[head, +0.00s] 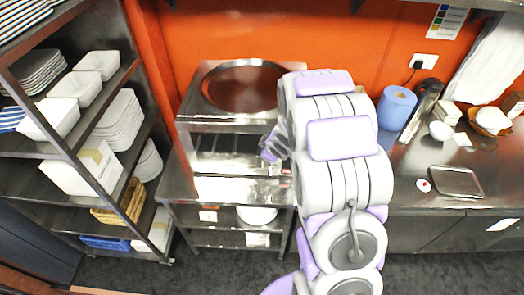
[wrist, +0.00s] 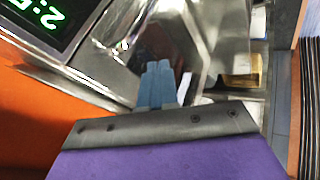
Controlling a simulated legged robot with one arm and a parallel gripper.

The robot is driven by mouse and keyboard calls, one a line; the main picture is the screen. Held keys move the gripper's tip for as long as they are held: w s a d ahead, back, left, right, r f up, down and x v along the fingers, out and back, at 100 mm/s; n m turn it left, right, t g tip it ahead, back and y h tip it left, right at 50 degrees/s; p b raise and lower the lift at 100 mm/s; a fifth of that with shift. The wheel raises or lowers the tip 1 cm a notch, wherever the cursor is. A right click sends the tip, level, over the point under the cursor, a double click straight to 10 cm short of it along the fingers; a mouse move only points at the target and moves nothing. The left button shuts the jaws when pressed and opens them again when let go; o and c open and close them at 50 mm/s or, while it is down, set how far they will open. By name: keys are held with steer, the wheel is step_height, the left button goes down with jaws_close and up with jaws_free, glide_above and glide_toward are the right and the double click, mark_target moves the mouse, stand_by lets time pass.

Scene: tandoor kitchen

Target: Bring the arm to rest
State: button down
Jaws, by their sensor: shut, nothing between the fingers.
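My arm is in white and purple and stands folded up in the middle of the head view, in front of the steel stand. My gripper (wrist: 157,84) shows in the wrist view with its two blue-grey fingers together and nothing between them. In the head view the gripper is mostly hidden by the arm; a small grey and purple part shows at the arm's left side, close to the steel stand (head: 187,124).
A steel rack (head: 68,150) with plates and white containers stands at the left. A green digital display (wrist: 40,18) shows in the wrist view.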

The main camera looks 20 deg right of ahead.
steer(key=s+r+m+g+h+b, duration=0.1)
steer(key=s+m+g+h+b, duration=0.35)
steer(key=s+b, duration=1.1)
steer(key=s+a+f+m+g+y+b, duration=0.1)
steer(key=s+a, duration=0.2)
steer(key=s, duration=0.5)
steer(key=s+a+f+m+g+y+b, duration=0.1)
steer(key=s+a+m+g+b, duration=0.1)
steer(key=s, duration=0.7)
steer(key=s+a+m+g+y+b, duration=0.1)
steer(key=s+a, duration=0.3)
steer(key=s, duration=0.4)
steer(key=shift+s+a+f+m+g+y+b, duration=0.35)
steer(key=shift+f+m+y+b, duration=0.1)
steer(key=shift+m+y, duration=0.15)
steer(key=shift+w+d, duration=0.1)
